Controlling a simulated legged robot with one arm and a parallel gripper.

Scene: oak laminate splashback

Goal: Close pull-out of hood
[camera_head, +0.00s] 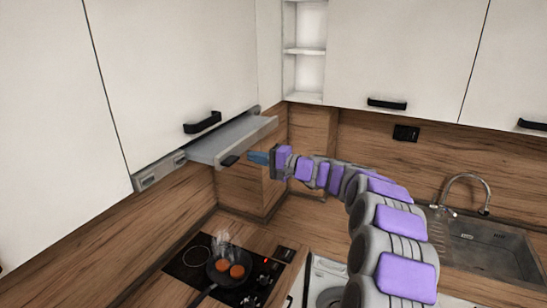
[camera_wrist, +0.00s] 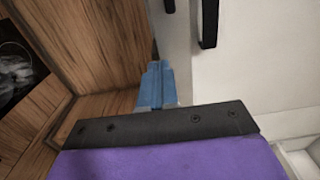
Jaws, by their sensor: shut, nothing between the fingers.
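The hood (camera_head: 160,173) is set under the white wall cabinet at the left. Its grey pull-out (camera_head: 228,140) is slid out from under the cabinet, with its front edge toward the right. My gripper (camera_head: 251,157) has blue fingers, which are shut and empty. In the wrist view the shut fingers (camera_wrist: 154,68) point at a grey surface that looks like the pull-out (camera_wrist: 172,35).
A black cabinet handle (camera_head: 202,122) is just above the pull-out. A hob (camera_head: 225,268) with a steaming frying pan (camera_head: 228,267) lies below. The wooden splashback (camera_head: 365,150) is behind my arm. A sink (camera_head: 488,245) and tap are at the right.

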